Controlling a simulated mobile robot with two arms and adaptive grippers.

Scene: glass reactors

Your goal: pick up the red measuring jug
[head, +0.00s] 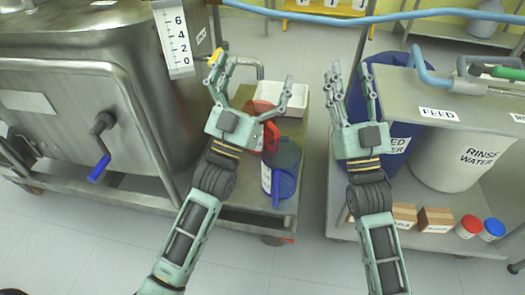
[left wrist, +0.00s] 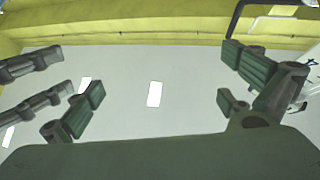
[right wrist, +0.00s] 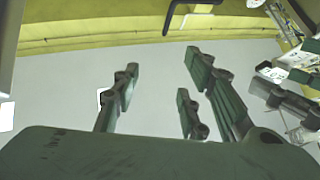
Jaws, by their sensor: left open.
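The red measuring jug (head: 265,110) stands on a low metal trolley in the head view, partly hidden behind my left gripper. My left gripper (head: 250,74) is open and empty; its palm overlaps the jug's left side in the picture. Its spread fingers also show in the left wrist view (left wrist: 160,90), with only ceiling and yellow wall beyond them. My right gripper (head: 351,75) is open and empty in front of the blue bin. Its parted fingers show in the right wrist view (right wrist: 160,85). The jug is in neither wrist view.
A blue jug (head: 281,165) stands just in front of the red one, and a white tray (head: 285,97) lies behind it. A steel tank (head: 85,85) is at the left. A blue bin (head: 392,100) and a white rinse water bin (head: 450,160) are at the right.

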